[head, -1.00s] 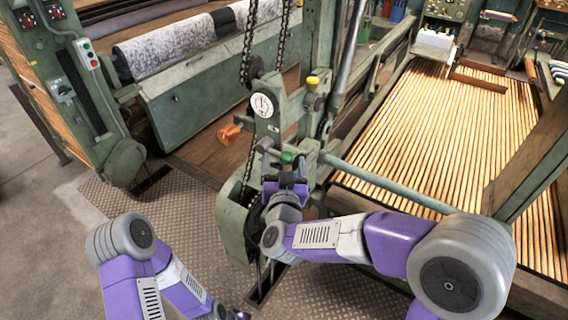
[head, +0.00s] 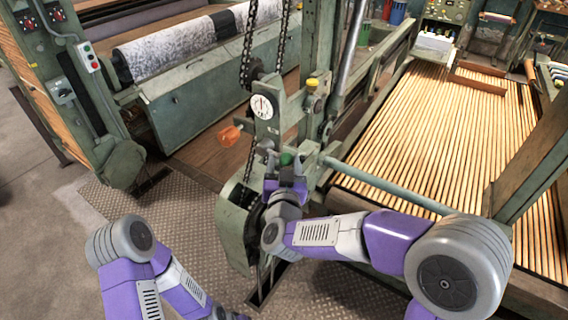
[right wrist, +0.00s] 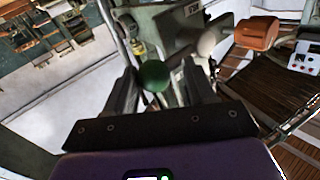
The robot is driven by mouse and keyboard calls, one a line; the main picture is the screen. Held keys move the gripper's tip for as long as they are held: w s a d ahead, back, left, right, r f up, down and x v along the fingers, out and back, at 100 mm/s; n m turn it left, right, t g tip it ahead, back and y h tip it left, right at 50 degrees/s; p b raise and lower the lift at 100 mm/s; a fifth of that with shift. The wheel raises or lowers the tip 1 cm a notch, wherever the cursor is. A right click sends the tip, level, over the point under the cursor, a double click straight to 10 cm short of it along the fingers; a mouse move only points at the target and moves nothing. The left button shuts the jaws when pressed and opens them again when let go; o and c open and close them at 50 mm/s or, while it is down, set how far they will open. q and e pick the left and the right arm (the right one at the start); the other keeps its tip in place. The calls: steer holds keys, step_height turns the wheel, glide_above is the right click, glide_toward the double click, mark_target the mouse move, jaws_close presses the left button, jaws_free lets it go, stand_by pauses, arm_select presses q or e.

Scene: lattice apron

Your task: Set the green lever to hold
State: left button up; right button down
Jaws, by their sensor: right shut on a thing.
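The green lever's round knob (head: 286,159) stands on the green machine post in the middle of the head view. My right gripper (head: 287,176) is at the lever, shut on it just under the knob. In the right wrist view the green knob (right wrist: 154,76) shows between the two dark fingers of the right gripper (right wrist: 158,88). The lever's shaft is mostly hidden by the gripper.
An orange handle (head: 230,135) sticks out left of the post; it also shows in the right wrist view (right wrist: 257,33). Chains (head: 249,45) hang above. A yellow knob (head: 312,84) is on the post. A slatted wooden bed (head: 440,130) lies right. Patterned metal floor (head: 190,225) is clear at left.

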steer(key=shift+f+m+t+b, duration=0.4)
steer(key=shift+f+m+b, duration=0.35)
steer(key=shift+b, duration=0.9)
arm_select(q)
steer(key=shift+f, duration=1.95)
arm_select(e)
steer(key=shift+w+a+f+m+t+h, duration=0.15)
steer(key=shift+f+m+t+h, duration=0.25)
steer(key=shift+m, duration=0.5)
steer(key=shift+w+a+f+m+t+h, duration=0.2)
steer(key=shift+f+m+t, duration=0.35)
steer(key=shift+m, duration=0.4)
steer(key=shift+w+a+f+m+t+h, duration=0.1)
steer(key=shift+f+m+t+h, duration=0.35)
steer(key=shift+m, duration=0.45)
arm_select(q)
steer(key=shift+c, duration=0.3)
